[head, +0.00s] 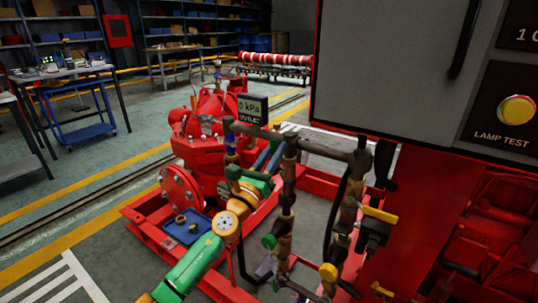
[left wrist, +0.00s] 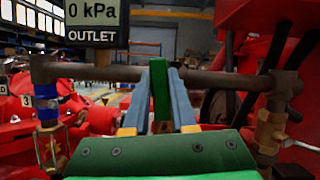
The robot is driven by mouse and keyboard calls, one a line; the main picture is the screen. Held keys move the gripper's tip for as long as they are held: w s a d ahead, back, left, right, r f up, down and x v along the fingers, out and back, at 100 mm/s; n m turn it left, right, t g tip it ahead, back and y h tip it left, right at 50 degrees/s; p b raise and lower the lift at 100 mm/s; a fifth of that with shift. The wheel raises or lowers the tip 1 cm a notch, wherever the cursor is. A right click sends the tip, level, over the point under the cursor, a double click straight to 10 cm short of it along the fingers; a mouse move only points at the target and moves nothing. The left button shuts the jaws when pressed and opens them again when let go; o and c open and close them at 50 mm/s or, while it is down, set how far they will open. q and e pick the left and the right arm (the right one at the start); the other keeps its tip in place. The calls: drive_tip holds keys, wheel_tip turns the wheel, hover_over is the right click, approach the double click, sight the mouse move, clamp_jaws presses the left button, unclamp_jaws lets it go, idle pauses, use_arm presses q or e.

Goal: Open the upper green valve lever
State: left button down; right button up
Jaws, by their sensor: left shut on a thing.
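The upper green valve lever (left wrist: 158,90) stands upright in the middle of the left wrist view, in front of a horizontal brown pipe (left wrist: 100,73). My left gripper (head: 270,155) reaches in from the lower left of the head view. Its two blue fingers lie on either side of the lever in the left wrist view (left wrist: 156,100), and it is shut on the lever. In the head view I cannot clearly make out the lever between the fingers. The lever's valve body is hidden. My right gripper is not in view.
An outlet gauge reading 0 kPa (head: 252,109) stands just above the pipe. Vertical pipes with brass fittings (head: 284,220) and a yellow lever (head: 380,214) are close on the right. A grey cabinet (head: 400,75) fills the upper right. The red pump (head: 205,145) is behind left.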

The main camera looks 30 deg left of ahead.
use_arm(q)
drive_tip(key=shift+d+m+h, duration=0.5)
drive_tip(key=shift+m+h, duration=0.1)
drive_tip(key=shift+m, duration=0.6)
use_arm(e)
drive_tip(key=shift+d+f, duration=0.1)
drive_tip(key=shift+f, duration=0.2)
use_arm(q)
drive_tip(key=shift+d, duration=0.1)
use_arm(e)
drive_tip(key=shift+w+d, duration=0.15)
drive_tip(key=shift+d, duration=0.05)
use_arm(q)
drive_tip(key=c, duration=0.7)
unclamp_jaws()
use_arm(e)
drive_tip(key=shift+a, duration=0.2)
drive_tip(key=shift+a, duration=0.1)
use_arm(q)
drive_tip(key=shift+b+v, duration=0.6)
drive_tip(key=shift+v, duration=2.95)
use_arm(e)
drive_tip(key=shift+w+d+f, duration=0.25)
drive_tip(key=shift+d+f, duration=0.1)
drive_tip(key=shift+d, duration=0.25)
